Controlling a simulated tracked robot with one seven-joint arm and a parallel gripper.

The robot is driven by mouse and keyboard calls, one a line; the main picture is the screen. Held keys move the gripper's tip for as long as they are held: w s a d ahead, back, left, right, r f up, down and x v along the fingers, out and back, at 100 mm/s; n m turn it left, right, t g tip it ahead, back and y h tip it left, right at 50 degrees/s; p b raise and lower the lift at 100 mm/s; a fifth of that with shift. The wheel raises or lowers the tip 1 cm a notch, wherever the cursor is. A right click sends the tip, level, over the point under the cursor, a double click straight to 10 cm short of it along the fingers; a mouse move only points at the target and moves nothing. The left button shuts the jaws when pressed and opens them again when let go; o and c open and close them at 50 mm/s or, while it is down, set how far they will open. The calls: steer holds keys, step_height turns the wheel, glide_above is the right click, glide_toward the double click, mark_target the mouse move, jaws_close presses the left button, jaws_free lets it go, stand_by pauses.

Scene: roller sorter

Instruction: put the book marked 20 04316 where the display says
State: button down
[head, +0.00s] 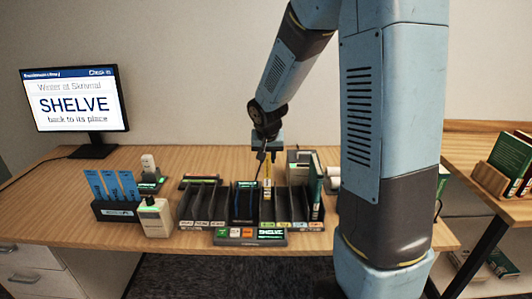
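The display (76,101) at the left reads "SHELVE back to its place", under a title line that looks like "Winter at Skrimral". My gripper (264,168) points down over the middle of the black sorter (220,205). A thin yellowish piece (268,183) shows at its fingertips, above the slots; I cannot tell whether it is held or is part of a book. A green book (316,190) stands upright in the right end of the sorter. The number 20 04316 is not readable on anything here.
A small panel (222,241) with coloured tiles and a lit "SHELVE" sign is at the sorter's front. A black holder (115,212) with blue cards and a pale device (154,218) stand left. More green books (510,156) are on the right-hand shelf. Bare desk (60,220) lies at the left.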

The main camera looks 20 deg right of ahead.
steer(key=shift+f, duration=3.95)
steer(key=shift+d+f, duration=0.1)
steer(key=shift+f, duration=0.4)
steer(key=c, duration=0.8)
jaws_free()
steer(key=v, duration=1.3)
steer(key=shift+s+r, duration=0.2)
steer(key=shift+r, duration=0.1)
